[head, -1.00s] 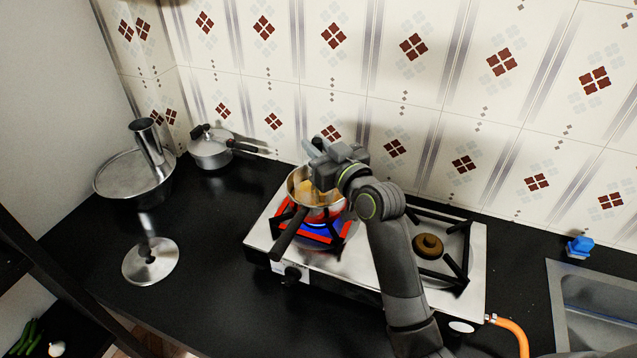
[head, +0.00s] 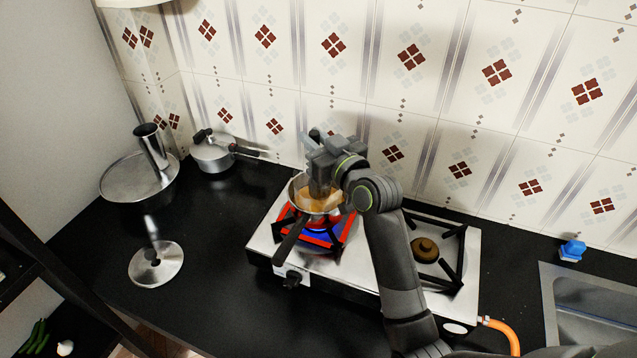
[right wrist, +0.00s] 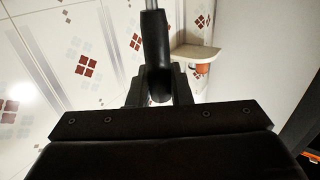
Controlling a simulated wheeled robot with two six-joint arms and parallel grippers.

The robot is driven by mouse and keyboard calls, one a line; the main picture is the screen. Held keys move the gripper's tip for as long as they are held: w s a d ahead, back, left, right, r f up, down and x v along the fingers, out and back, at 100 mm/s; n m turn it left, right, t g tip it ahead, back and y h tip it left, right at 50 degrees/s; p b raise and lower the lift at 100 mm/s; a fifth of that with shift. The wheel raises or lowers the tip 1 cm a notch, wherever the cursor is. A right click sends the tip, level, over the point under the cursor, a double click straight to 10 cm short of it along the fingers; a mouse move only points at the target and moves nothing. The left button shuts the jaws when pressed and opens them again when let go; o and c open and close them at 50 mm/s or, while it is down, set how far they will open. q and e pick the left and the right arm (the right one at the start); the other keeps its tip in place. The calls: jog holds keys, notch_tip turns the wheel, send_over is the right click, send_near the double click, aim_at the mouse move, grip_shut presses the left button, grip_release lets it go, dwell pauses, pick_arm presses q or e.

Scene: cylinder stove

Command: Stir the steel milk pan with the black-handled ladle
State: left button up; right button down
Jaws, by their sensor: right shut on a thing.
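The steel milk pan (head: 299,206) sits over the left burner of the stove, its black handle (head: 291,240) pointing toward the front. It holds something light brown. In the right wrist view the right gripper (right wrist: 158,90) is shut on the black handle of the ladle (right wrist: 156,45). The ladle's bowl is hidden; I cannot tell how deep it sits in the pan. My left gripper is not in view.
The stove's right burner (head: 425,249) is free. A pressure cooker (head: 211,156), a large lidded pan (head: 125,180) and a loose steel lid (head: 156,266) stand at left. A sink (head: 590,300) and a blue item (head: 572,250) are at right. The tiled wall is close behind.

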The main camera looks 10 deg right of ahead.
jog(key=shift+r+p, duration=2.45)
jog(key=shift+r, duration=0.7)
jog(key=shift+f, duration=0.1)
